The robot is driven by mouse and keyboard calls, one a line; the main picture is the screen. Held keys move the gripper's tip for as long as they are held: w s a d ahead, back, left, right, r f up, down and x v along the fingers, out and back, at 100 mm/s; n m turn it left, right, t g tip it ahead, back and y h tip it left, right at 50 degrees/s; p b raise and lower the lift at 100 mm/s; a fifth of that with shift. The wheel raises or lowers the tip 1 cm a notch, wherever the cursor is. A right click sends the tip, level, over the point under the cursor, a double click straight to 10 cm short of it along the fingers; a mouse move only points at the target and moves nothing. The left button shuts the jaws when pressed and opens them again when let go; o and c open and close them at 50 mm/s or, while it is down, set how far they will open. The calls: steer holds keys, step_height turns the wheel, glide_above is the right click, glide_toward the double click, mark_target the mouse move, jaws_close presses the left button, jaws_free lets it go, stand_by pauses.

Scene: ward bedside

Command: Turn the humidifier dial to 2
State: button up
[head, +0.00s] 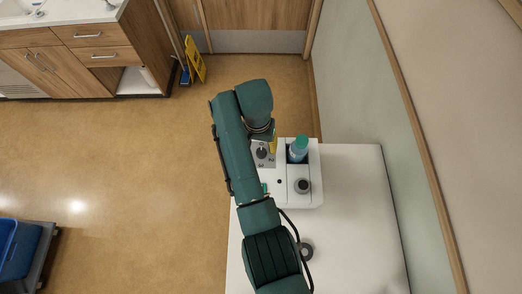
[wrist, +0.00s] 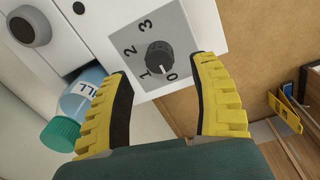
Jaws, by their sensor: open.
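The humidifier (head: 309,199) is a white unit on the white table. Its dial (wrist: 158,56) is a dark round knob on a grey panel (wrist: 187,32) marked 0, 1, 2 and 3. The dial's white mark points toward the panel's lower edge, close to 0, on the side toward 1. In the head view the dial (head: 262,152) shows beside my wrist. My gripper (wrist: 162,66) is open, with yellow ridged fingers on either side of the dial's direction and nothing held. I cannot tell whether the fingertips touch the panel. In the head view my arm hides most of the gripper.
A bottle with a teal cap (head: 299,143) stands in the unit's recess, close to the left finger in the wrist view (wrist: 82,97). A round grey-and-black fitting (head: 303,186) sits on the unit. The white table (head: 355,220) is mostly clear to the right. A wall rises beyond it.

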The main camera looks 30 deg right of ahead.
mark_target(261, 151)
step_height(261, 151, down, 5)
steer(key=shift+s+d+r, duration=0.1)
steer(key=shift+r, duration=0.1)
jaws_close()
